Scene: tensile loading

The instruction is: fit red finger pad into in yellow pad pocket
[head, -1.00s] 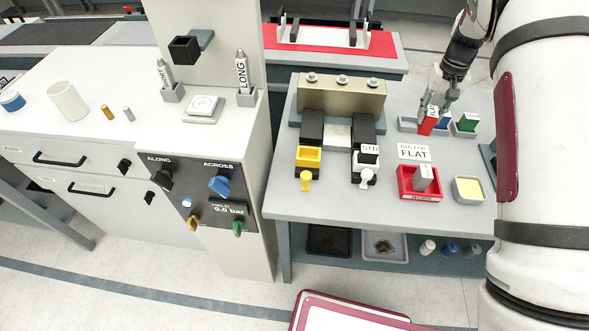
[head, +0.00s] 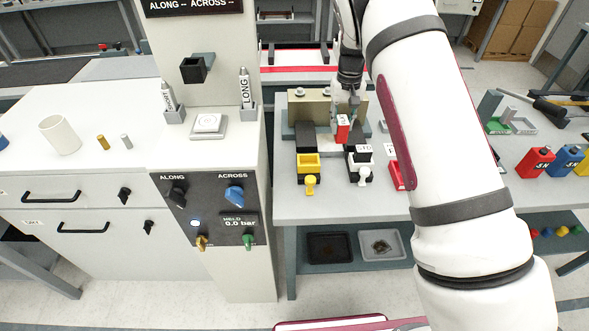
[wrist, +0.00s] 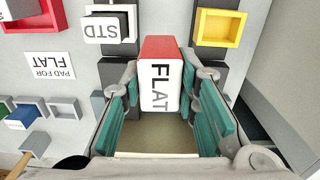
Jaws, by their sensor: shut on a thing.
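My gripper (head: 348,108) is shut on the red finger pad (head: 342,130), which hangs below the fingers above the grey bench fixture. In the wrist view the red pad (wrist: 160,62) sits between the teal fingers, its white face reading FLAT. The yellow pad pocket (head: 308,166) is open and looks empty, in front of the left dark jaw block. It lies to the left of the held pad in the head view, and at the upper right of it in the wrist view (wrist: 236,30). The pad is apart from the pocket.
A white pocket holding an STD pad (head: 362,152) is beside the yellow one, close to the held pad. A brass block (head: 308,105) stands behind. A red tray (head: 396,175) is partly hidden by my arm. In the wrist view, a pad rack (wrist: 30,115) is at left.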

